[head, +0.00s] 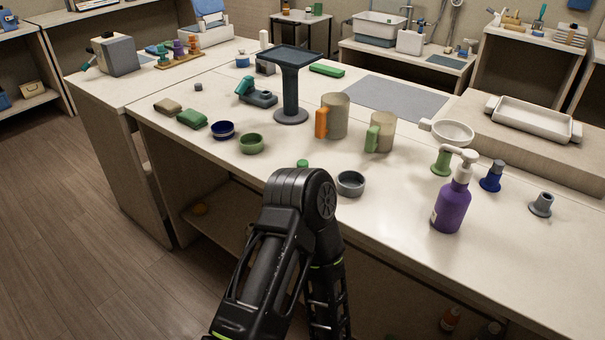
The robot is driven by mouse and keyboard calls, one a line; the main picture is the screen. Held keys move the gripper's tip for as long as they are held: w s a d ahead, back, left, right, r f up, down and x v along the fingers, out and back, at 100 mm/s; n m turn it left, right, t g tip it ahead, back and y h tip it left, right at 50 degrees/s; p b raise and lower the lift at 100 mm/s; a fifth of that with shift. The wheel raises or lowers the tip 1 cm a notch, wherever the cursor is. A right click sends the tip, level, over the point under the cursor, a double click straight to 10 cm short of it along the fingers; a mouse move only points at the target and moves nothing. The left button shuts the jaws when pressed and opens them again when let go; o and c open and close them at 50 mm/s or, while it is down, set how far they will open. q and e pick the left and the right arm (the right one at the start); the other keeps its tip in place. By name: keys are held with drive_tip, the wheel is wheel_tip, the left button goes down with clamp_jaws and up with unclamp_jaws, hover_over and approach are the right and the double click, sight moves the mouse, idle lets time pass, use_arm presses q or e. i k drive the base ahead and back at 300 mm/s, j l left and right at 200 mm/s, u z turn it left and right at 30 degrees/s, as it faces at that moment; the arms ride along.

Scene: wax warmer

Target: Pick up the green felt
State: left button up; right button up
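A green, folded, soft-looking pad (192,118), which looks like the green felt, lies flat near the left front edge of the worktop. A similar tan pad (167,106) lies just left of it, close beside it. A flat green block (327,69) lies farther back, behind the dark stand. One of my black arms rises from the bottom middle and bends in front of the worktop's edge. Neither of my grippers shows in the head view. Nothing is touching the green pad from above.
A dark pedestal stand (291,90), mugs (335,115) and a purple pump bottle (452,205) stand farther right.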

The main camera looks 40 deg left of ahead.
sight(301, 163)
drive_tip(key=u, duration=0.4)
drive_tip(key=i+l+u, duration=0.1)
drive_tip(key=u, duration=0.25)
drive_tip(key=l+u, duration=0.2)
drive_tip(key=u, duration=0.2)
drive_tip(key=l+u, duration=0.1)
drive_tip(key=u, duration=0.3)
drive_tip(key=i+j, duration=0.1)
drive_tip(key=j, duration=0.3)
drive_tip(key=i+j, duration=0.1)
drive_tip(key=j, duration=0.25)
drive_tip(key=i+j, duration=0.1)
drive_tip(key=j, duration=0.3)
drive_tip(key=i+j, duration=0.1)
drive_tip(key=j, duration=0.3)
drive_tip(key=i+j, duration=0.15)
drive_tip(key=j, duration=0.2)
drive_tip(key=z, duration=2.15)
